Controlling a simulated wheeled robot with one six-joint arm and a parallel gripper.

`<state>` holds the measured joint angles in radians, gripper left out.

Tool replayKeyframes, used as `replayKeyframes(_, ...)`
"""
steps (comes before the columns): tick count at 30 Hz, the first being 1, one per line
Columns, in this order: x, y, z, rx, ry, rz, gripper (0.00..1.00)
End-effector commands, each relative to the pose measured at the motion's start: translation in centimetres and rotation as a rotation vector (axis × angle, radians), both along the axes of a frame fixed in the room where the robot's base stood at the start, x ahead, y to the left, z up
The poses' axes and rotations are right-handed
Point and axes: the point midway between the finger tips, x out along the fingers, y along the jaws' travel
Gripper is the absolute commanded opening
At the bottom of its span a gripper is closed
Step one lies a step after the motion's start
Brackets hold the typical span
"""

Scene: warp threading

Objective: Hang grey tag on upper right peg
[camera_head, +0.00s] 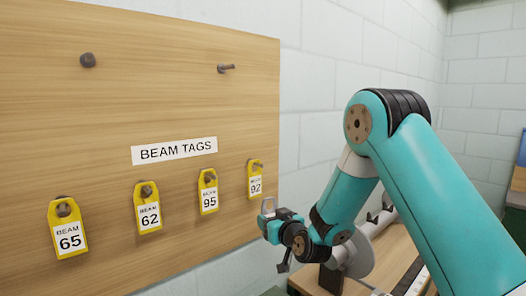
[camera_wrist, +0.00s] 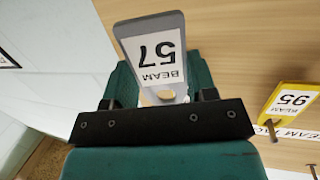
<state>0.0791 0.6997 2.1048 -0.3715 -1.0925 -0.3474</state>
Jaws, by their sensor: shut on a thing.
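My gripper (camera_head: 272,214) is shut on the grey tag (camera_wrist: 158,50), which is labelled BEAM 57. The tag stands out beyond the jaws in the wrist view, its print upside down there. In the head view the tag (camera_head: 268,205) shows small and pale at the gripper's tip. The upper right peg (camera_head: 226,69) sticks out of the wooden board and is bare. My gripper is well below it and to its right, near the board's lower right edge, apart from the peg. The peg cannot be made out surely in the wrist view.
The wooden board (camera_head: 60,120) also has a bare upper left peg (camera_head: 88,60) and a BEAM TAGS sign (camera_head: 174,150). Several yellow tags hang in a lower row; the one marked 92 (camera_head: 255,180) is closest to my gripper. The board's upper middle is clear.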

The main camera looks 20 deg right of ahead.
Motion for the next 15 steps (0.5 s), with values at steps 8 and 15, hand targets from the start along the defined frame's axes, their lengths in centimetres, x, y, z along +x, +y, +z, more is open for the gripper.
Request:
replayKeyframes(8, -2.2, 2.7, 13.9, -0.007, 0.036, 0.219, 0.26)
replayKeyframes(15, -5.1, 4.2, 27.7, -0.014, 0.059, 0.366, 0.26)
